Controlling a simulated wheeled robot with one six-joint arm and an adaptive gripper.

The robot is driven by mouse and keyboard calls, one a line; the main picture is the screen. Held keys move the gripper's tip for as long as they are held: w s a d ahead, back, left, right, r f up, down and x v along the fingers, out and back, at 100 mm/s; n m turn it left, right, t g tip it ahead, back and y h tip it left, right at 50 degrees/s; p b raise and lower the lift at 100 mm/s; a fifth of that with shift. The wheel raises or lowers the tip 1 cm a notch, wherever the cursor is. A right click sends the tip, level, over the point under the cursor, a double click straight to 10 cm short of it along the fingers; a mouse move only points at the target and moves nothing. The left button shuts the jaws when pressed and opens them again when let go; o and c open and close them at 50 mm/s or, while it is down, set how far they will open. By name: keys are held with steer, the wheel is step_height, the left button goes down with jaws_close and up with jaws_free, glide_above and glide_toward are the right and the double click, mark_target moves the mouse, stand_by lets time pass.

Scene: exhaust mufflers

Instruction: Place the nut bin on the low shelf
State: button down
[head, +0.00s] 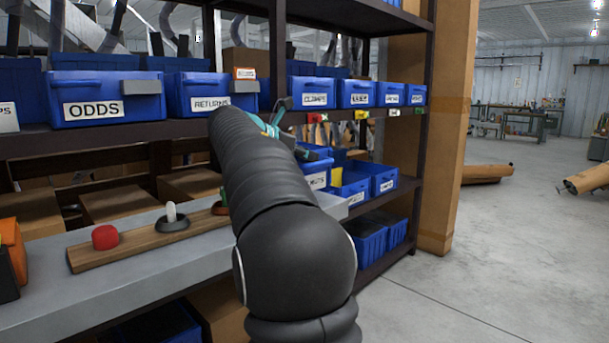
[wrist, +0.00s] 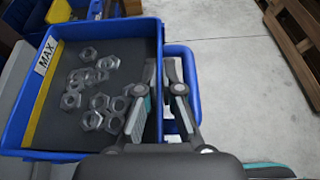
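The nut bin (wrist: 95,156) is an open blue bin with a MAX label, a yellow strip inside its left wall and several metal nuts on its dark floor. It fills the left of the wrist view. My gripper (wrist: 161,72) is at its right wall, one finger inside the bin and the other on the handle side, and looks shut on that wall. In the head view my gripper (head: 272,122) is mostly hidden behind my arm, in front of the rack. I cannot pick out the nut bin there for certain. The low shelf (head: 385,262) is at the rack's lower right, with blue bins on it.
A grey counter (head: 200,260) at left carries a wooden board (head: 130,245) with a red knob. Upper shelves hold labelled bins, such as ODDS (head: 105,100). A cardboard-brown post (head: 440,130) stands at the rack's right end.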

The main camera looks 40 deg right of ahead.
mark_target(304, 172)
steer(key=shift+w+f, duration=0.4)
steer(key=shift+w, duration=0.25)
step_height(304, 172, down, 2)
steer(key=shift+f+b, duration=0.1)
steer(key=shift+b, duration=0.4)
steer(key=shift+f+p, duration=0.4)
steer(key=shift+f, duration=0.25)
steer(key=shift+f, duration=0.15)
steer(key=c, duration=1.3)
jaws_free()
steer(key=shift+f+b, duration=0.2)
steer(key=shift+b, duration=0.3)
steer(key=shift+f+b, duration=0.15)
steer(key=shift+b, duration=0.3)
steer(key=p+v, duration=0.2)
steer(key=v, duration=1.2)
steer(key=shift+s+p, duration=0.15)
steer(key=shift+p, duration=0.2)
